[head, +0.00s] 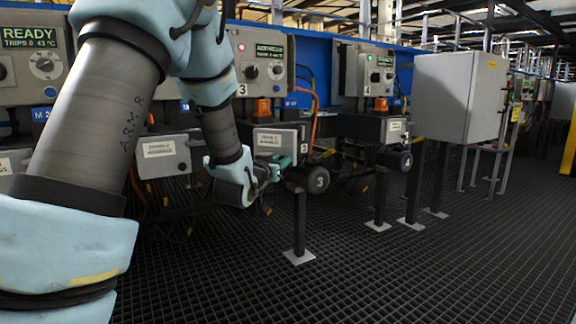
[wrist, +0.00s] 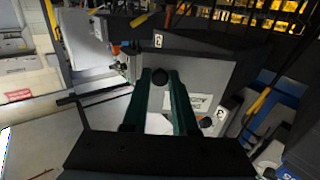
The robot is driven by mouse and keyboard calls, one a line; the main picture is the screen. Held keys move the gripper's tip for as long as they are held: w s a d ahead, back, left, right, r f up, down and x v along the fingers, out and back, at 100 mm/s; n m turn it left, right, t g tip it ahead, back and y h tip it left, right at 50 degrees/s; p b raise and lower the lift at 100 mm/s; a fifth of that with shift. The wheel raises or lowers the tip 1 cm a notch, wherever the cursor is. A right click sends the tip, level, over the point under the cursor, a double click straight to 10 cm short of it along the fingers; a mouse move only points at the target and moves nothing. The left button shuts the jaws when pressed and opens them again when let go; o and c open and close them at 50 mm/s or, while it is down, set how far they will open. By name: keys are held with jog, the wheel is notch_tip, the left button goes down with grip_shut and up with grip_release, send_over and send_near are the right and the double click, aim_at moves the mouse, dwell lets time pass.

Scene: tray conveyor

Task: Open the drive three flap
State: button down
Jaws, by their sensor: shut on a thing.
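The drive three flap (head: 277,137) is a grey plate with a white label, below the control box marked 3 in the head view. In the wrist view the grey labelled flap (wrist: 205,78) fills the middle, with a small number plate near its top edge. My gripper (head: 283,163) is at the flap's lower edge. In the wrist view its two teal fingers (wrist: 163,74) reach to the flap and are shut on part of it. I cannot tell how far the flap is swung.
The control box (head: 262,66) above has a red light and a green display. A dark roller end (head: 319,180) marked 3 is right of my gripper, above a floor post (head: 299,225). A grey cabinet (head: 445,98) stands further right. The grated floor (head: 400,280) in front is clear.

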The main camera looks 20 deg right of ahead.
jog(key=a+m+g+h+p, duration=0.4)
jog(key=a+m+g+h, duration=0.1)
jog(key=g, duration=0.4)
jog(key=shift+a+m+p, duration=0.3)
jog(key=shift+a+m, duration=0.5)
jog(key=shift+a, duration=0.1)
jog(key=shift+w, duration=0.1)
jog(key=c, duration=0.7)
grip_release()
jog(key=p+v, duration=0.3)
jog(key=v, duration=0.8)
